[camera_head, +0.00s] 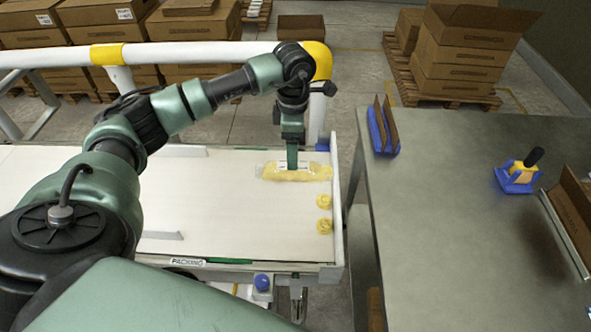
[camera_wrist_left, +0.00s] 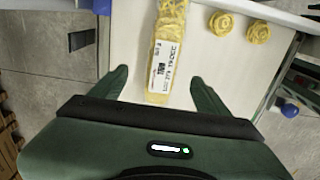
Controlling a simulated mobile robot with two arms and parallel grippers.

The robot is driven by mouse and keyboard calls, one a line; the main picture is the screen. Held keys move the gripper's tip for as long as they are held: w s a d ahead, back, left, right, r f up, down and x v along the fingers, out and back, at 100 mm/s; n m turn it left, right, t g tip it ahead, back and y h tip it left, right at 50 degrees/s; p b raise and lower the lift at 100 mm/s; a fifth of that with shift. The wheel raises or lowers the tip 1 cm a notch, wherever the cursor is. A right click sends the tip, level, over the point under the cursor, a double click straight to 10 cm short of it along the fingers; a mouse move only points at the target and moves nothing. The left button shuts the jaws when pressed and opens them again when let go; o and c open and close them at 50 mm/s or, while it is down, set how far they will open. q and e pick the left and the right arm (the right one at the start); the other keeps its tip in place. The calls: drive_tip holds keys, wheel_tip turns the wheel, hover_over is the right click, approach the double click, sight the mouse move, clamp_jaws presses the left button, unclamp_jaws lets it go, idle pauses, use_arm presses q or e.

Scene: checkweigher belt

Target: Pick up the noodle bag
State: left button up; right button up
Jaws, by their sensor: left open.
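The noodle bag (camera_head: 310,173) is a long clear pack with yellow contents. It lies near the far right corner of the white belt (camera_head: 235,215). In the left wrist view the noodle bag (camera_wrist_left: 167,45) shows a white printed label and runs up between the fingers. My left gripper (camera_head: 292,165) is above the bag in the head view. In the left wrist view my left gripper (camera_wrist_left: 158,80) is open, with one finger on each side of the bag's near end and gaps beside it. My right gripper is not in view.
Two yellow noodle nests (camera_head: 324,213) lie on the belt in front of the bag. A raised white edge (camera_head: 337,190) closes the belt's right end. A grey table (camera_head: 460,220) to the right holds blue holders (camera_head: 518,178) and cardboard pieces. Boxes on pallets stand behind.

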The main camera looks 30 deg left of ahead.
use_arm(q)
drive_tip(key=f+p, duration=0.1)
drive_tip(key=f, duration=0.1)
drive_tip(key=f+p, duration=0.1)
drive_tip(key=f, duration=0.2)
drive_tip(key=shift+s+d+f+p, duration=0.1)
drive_tip(key=shift+s+f+p, duration=0.1)
drive_tip(key=shift+f+p, duration=0.1)
drive_tip(key=shift+f, duration=0.5)
drive_tip(key=shift+c, duration=0.4)
clamp_jaws()
drive_tip(key=shift+w+r, duration=0.1)
